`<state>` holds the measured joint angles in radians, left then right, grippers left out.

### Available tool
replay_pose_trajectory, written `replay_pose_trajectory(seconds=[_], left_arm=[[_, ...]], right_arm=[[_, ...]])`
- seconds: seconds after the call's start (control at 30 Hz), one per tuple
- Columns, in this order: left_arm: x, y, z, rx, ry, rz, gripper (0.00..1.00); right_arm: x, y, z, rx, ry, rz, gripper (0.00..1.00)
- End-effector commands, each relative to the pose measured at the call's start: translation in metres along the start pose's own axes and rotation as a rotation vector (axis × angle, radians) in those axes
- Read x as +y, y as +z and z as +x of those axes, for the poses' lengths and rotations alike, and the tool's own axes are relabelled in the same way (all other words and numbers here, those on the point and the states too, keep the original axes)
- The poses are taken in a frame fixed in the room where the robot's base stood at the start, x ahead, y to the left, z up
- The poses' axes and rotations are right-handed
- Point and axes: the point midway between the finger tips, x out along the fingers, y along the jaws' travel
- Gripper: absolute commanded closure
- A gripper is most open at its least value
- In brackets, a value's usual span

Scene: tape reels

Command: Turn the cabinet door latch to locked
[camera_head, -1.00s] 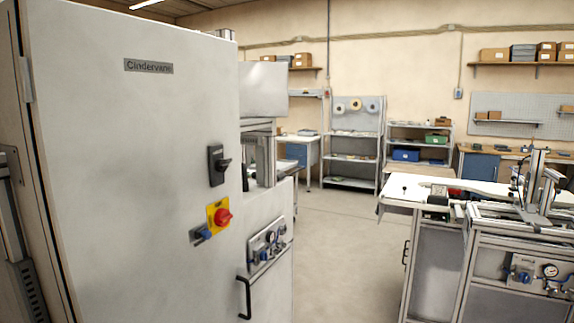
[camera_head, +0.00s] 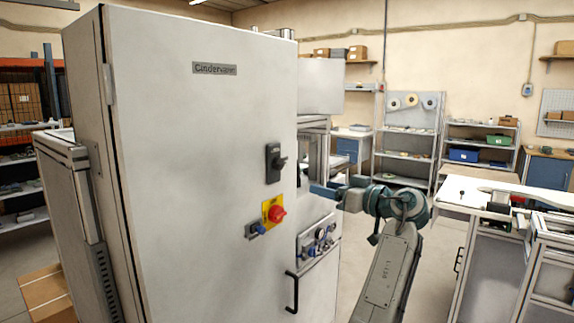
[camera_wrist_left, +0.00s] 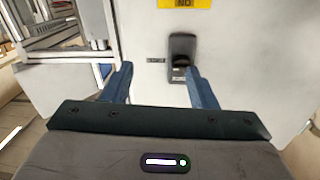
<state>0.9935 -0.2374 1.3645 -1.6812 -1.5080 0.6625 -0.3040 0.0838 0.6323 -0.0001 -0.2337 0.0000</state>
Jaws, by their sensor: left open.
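The cabinet door latch (camera_head: 274,162) is a black handle on a black plate on the tall off-white cabinet (camera_head: 170,130). Its handle juts out to the right in the head view. My left gripper (camera_head: 324,188) is open and empty, just right of the cabinet front and a little lower than the latch. The left wrist view appears upside down. There the latch (camera_wrist_left: 182,48) shows ahead of the open left gripper (camera_wrist_left: 158,68), near the right finger, which overlaps its lower part. I see no contact. My right gripper is not in view.
A workbench (camera_head: 490,194) stands at the right. A cardboard box (camera_head: 46,292) is at lower left.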

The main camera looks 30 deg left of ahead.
Motion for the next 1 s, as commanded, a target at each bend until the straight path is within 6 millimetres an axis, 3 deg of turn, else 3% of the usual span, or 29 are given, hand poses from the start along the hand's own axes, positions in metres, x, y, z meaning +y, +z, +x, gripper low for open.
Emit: replay_pose_trajectory(seconds=[0.03,0.07,0.2,0.37,0.7,1.0], left_arm=[[-0.014,-0.02,-0.003,0.001,-0.034,-0.052,0.48],[-0.02,-0.028,-0.004,0.001,-0.052,-0.073,0.48],[-0.035,-0.044,-0.003,0.002,-0.091,-0.118,0.48],[-0.037,-0.046,0.017,0.003,-0.093,-0.117,0.48],[-0.042,-0.045,0.08,0.004,-0.091,-0.114,0.48],[-0.043,-0.042,0.101,0.002,-0.087,-0.114,0.48]], right_arm=[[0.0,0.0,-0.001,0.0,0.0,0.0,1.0],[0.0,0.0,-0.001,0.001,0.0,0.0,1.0],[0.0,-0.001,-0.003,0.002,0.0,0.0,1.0],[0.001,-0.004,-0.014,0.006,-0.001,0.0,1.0],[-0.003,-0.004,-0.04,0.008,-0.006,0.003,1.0],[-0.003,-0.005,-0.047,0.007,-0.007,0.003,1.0]])
